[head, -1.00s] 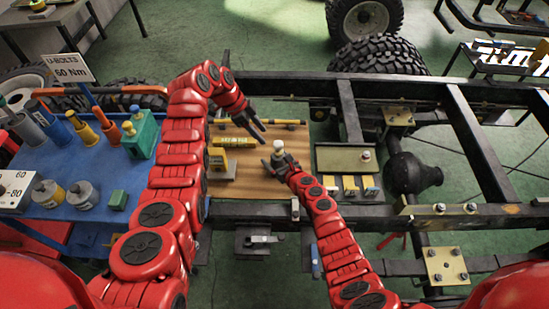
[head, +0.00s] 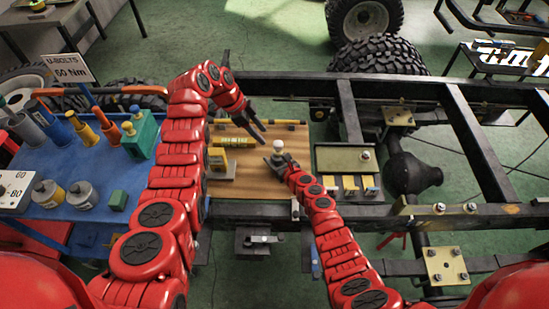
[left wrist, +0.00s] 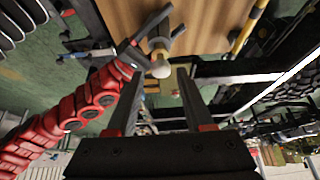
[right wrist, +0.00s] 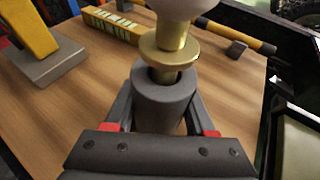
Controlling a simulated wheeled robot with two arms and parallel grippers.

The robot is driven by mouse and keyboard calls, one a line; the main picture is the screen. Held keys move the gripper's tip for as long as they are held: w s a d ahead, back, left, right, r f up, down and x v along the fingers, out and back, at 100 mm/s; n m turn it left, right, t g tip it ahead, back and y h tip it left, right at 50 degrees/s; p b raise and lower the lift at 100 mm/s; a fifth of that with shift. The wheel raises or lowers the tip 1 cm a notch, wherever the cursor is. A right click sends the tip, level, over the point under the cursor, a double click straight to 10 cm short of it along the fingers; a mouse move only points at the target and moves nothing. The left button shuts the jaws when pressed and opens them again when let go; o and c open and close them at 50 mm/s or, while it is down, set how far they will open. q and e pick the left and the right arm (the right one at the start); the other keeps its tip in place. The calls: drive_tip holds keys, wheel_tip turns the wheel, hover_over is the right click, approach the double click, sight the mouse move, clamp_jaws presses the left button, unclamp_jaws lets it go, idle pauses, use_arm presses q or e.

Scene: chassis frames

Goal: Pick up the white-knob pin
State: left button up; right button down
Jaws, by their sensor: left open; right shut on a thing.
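The white-knob pin (head: 278,147) stands upright over the wooden board. In the right wrist view its brass collar and shaft (right wrist: 170,48) rise from a grey cylindrical holder (right wrist: 163,100), and the white knob (right wrist: 185,7) is cut off by the top edge. My right gripper (head: 276,162) is shut on the grey holder, below the pin's collar. My left gripper (head: 261,135) is open and empty, up and left of the pin. In the left wrist view the white knob (left wrist: 160,68) shows between its fingertips, apparently beyond them. The pin's lower shaft is hidden in the holder.
The wooden board (head: 240,180) also carries a yellow block on a grey base (head: 219,165) and a yellow labelled bar (head: 232,141). A tray (head: 340,158) with a pale-topped piece (head: 365,155) lies right. Dark frame rails (head: 380,212) surround the board.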

sight(279, 143)
use_arm(q)
drive_tip(key=shift+o, duration=1.2)
drive_tip(key=shift+d+r, duration=0.1)
drive_tip(key=shift+d, duration=0.1)
drive_tip(key=shift+o, duration=0.3)
drive_tip(key=d+r+m+y, duration=0.3)
drive_tip(key=d+m, duration=0.2)
drive_tip(key=d, duration=0.2)
drive_tip(key=shift+s, duration=0.2)
drive_tip(key=f+m+y, duration=0.1)
drive_tip(key=f, duration=0.2)
drive_tip(key=f+m+y, duration=0.1)
drive_tip(key=f, duration=0.1)
drive_tip(key=a+f+m+t+y, duration=0.1)
drive_tip(key=f+m+y, duration=0.1)
drive_tip(key=f, duration=0.1)
drive_tip(key=shift+a+f, duration=0.1)
drive_tip(key=shift+f, duration=0.25)
drive_tip(key=shift+w+a+f, duration=0.2)
drive_tip(key=shift+w+f, duration=0.05)
drive_tip(key=shift+f, duration=0.5)
